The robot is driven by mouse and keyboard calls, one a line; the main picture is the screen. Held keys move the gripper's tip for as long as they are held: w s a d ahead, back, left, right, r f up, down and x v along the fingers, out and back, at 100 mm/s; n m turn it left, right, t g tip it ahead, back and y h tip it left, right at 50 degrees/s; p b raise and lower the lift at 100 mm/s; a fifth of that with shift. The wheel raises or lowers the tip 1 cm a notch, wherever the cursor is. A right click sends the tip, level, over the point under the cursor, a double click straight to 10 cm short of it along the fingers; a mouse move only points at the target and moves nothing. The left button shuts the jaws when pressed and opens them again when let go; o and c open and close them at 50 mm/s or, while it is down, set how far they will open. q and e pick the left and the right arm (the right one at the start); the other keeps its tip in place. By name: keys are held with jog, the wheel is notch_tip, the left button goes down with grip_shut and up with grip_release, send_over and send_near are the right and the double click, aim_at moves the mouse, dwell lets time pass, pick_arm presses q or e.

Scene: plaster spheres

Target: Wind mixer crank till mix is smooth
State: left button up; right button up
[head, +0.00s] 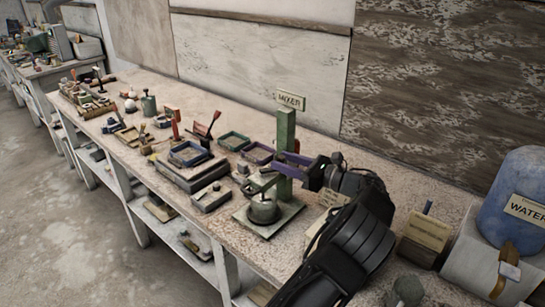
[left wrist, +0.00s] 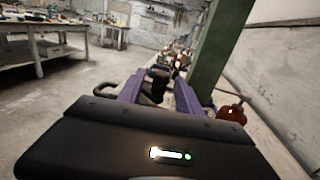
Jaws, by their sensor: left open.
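A crank arm (head: 262,183) sits above the pot. The mix inside cannot be made out. My left gripper (head: 288,163) has purple fingers and is open beside the post, above the pot. In the left wrist view, a dark upright grip (left wrist: 158,84) shows between the spread fingers (left wrist: 160,78); I cannot tell whether they touch it. The green post (left wrist: 215,45) rises just right of them. My right gripper is not in view.
Trays, including a blue one (head: 189,153), and tools crowd the bench left of the mixer. A blue water container (head: 517,200) and a small box (head: 424,238) stand at the right. A red round object (left wrist: 232,113) shows right of my gripper. The floor (head: 70,220) is open.

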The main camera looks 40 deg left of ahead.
pick_arm(q)
jog(key=shift+p+x, duration=0.4)
jog(key=shift+x, duration=1.75)
jog(key=shift+c, duration=0.5)
grip_shut()
